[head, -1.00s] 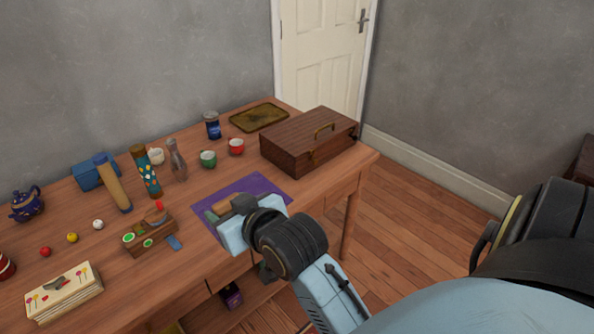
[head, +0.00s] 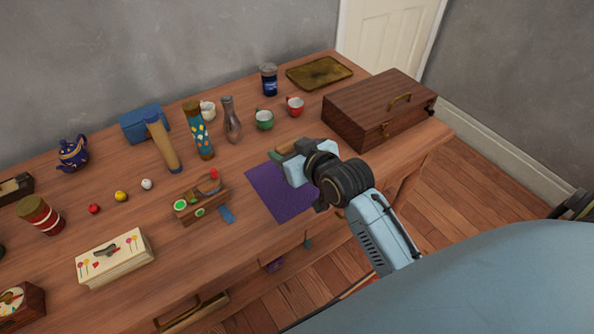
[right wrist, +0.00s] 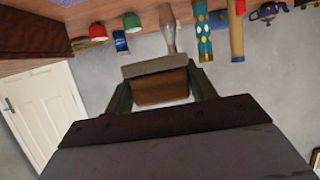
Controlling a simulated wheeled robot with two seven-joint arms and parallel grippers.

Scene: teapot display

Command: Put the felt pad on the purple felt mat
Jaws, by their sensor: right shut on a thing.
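The purple felt mat (head: 283,196) lies flat on the wooden table near its front edge, partly covered by my right gripper. My right gripper (head: 287,153) is shut on the felt pad (head: 280,155), a small block that shows just past the gripper at the mat's far right side. In the right wrist view the felt pad (right wrist: 160,84) is brown with a greyish layer, held between both fingers (right wrist: 160,92). It appears raised off the table, though its exact height is unclear. My left gripper is not in view.
A wooden case (head: 375,112) stands right of the mat. Green (head: 264,120) and red (head: 295,106) cups and a vase (head: 231,122) stand behind it. A wooden block with green discs (head: 200,200) and a blue piece (head: 226,214) lie left.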

